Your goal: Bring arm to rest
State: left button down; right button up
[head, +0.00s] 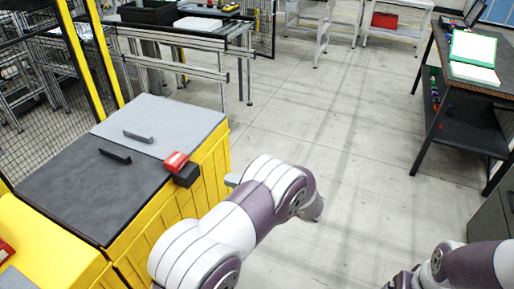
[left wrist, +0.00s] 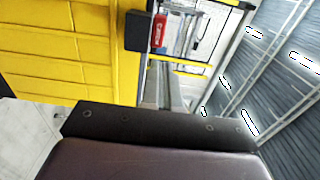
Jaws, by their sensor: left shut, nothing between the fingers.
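My left arm (head: 262,200) reaches forward from the bottom middle of the head view, white and purple. Its gripper (head: 232,180) shows only as a small grey tip beside the yellow cabinet, mostly hidden behind the wrist.
A yellow cabinet (head: 190,195) with grey and black lids stands close left of my left arm. A red-and-black latch block (head: 181,168) sits on its edge, also in the left wrist view (left wrist: 158,30). A dark workbench (head: 470,118) stands at right. The middle floor is clear.

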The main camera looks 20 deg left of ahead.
pick_arm(q)
jog(key=w+d+f+n+t+h, duration=0.1)
jog(key=w+d+f+t+h, duration=0.3)
jog(key=w+f+t+h, duration=0.3)
jog(key=s+d+f+h, duration=0.3)
jog(key=d+h, duration=0.7)
jog(key=s+r+g+h, duration=0.25)
jog(key=s+g, duration=0.35)
jog(key=s, duration=0.9)
jog(key=s+a+r+y, duration=0.1)
jog(key=s+a+r, duration=0.5)
jog(key=s, duration=0.1)
jog(key=shift+a+r+m+g, duration=0.15)
jog(key=shift+a+m+g, duration=0.15)
jog(key=shift+g, duration=0.1)
